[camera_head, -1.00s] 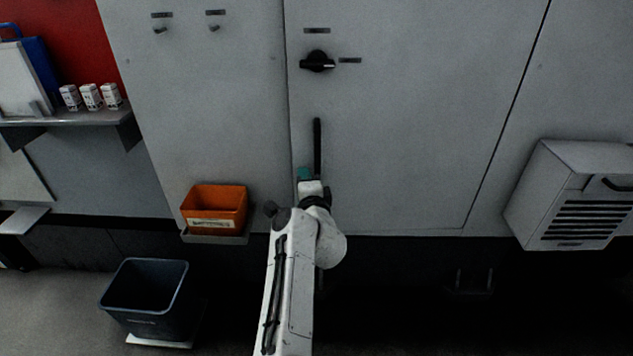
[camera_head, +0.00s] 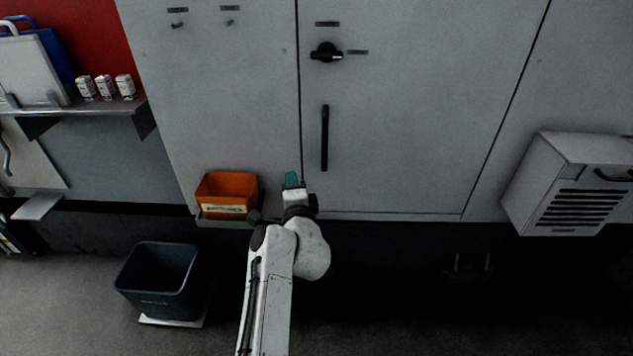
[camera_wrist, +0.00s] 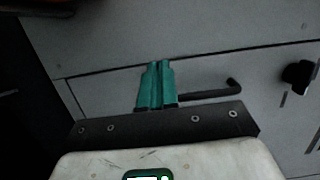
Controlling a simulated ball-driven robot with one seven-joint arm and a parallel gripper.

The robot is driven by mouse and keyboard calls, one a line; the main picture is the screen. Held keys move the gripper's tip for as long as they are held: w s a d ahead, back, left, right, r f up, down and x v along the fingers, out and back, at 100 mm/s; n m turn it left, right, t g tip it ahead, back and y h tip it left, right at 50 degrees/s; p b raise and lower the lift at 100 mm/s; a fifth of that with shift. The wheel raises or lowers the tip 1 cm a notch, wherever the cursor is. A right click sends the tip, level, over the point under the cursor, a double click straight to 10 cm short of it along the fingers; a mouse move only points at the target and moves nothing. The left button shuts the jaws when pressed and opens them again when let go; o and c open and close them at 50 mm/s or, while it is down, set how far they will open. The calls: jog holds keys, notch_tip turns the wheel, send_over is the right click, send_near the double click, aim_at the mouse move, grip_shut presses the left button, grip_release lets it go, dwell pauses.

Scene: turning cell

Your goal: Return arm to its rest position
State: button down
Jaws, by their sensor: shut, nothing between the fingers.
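My gripper (camera_head: 292,180) shows teal fingers at the end of my arm, low in front of the grey cabinet doors (camera_head: 400,120). In the wrist view its two teal fingers (camera_wrist: 157,72) are shut together with nothing between them. A black vertical door handle (camera_head: 325,138) is above and right of my gripper in the head view. The handle also shows in the wrist view (camera_wrist: 212,92), partly hidden behind the fingers. A gap separates the gripper from the handle in the head view.
An orange bin (camera_head: 228,193) sits on a small ledge just left of my gripper. A dark bin (camera_head: 160,282) stands on the floor at lower left. A louvred grey box (camera_head: 572,185) juts out at right. A shelf (camera_head: 85,112) with small cartons is at left.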

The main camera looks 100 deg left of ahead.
jog(key=s+d, duration=0.1)
jog(key=d, duration=0.1)
jog(key=s+d+p, duration=0.1)
jog(key=s, duration=0.1)
jog(key=shift+s+d, duration=0.2)
jog(key=shift+d, duration=0.15)
